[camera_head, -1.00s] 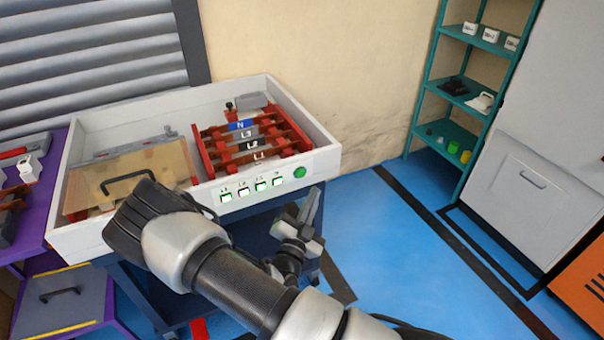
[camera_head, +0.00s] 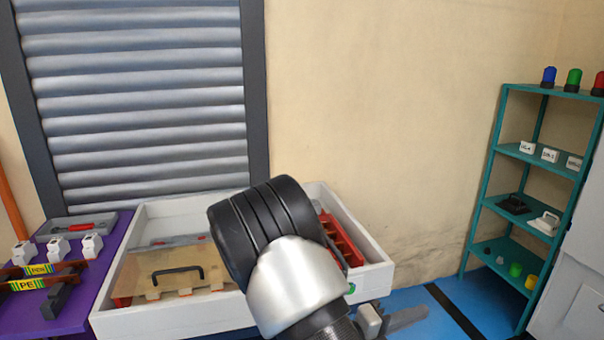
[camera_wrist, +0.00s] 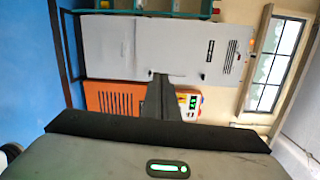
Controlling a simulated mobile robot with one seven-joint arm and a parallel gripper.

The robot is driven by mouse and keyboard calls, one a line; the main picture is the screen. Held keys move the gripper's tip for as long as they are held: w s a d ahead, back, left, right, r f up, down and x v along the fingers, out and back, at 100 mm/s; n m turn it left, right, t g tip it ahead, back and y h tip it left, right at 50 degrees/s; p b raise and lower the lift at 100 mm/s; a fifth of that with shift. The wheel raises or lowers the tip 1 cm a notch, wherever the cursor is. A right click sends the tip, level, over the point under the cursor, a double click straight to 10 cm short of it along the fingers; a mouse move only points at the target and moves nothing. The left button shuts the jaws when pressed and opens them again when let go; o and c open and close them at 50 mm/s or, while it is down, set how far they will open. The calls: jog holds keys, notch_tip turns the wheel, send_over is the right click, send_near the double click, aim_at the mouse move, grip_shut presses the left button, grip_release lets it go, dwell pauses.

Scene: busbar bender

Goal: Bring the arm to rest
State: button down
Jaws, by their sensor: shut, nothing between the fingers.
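My arm rises across the lower middle of the head view, its dark and silver elbow (camera_head: 275,245) bulging in front of the white bender box. My gripper shows in the wrist view (camera_wrist: 160,80) as two dark fingers closed together, with nothing between them. In the head view only a small grey part of the gripper (camera_head: 408,317) shows low at the right of the arm; the rest is hidden or cut off. It is beside the box's right front corner in the picture, apparently touching nothing.
The white box (camera_head: 165,323) holds a wooden lid (camera_head: 205,275) and red busbar supports (camera_head: 342,240), partly hidden by my arm. A purple table (camera_head: 75,318) stands left, a teal shelf (camera_head: 512,90) right. The wrist view shows a grey cabinet (camera_wrist: 115,45) and an orange unit (camera_wrist: 110,97).

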jog(key=s+a+r+m+g+y, duration=0.1)
jog(key=s+r+m+g+y, duration=0.35)
jog(key=s+m, duration=0.6)
jog(key=s+r+m+g+y, duration=0.3)
jog(key=s+m+y, duration=0.2)
jog(key=m, duration=1)
jog(key=s+a+r+m+t+y, duration=0.3)
jog(key=a+r+m+t+y, duration=0.4)
jog(key=a+r+m, duration=0.5)
notch_tip(320, 180, up, 16)
jog(key=d+m+p, duration=0.2)
jog(key=p, duration=1.6)
jog(key=shift+d+f, duration=0.2)
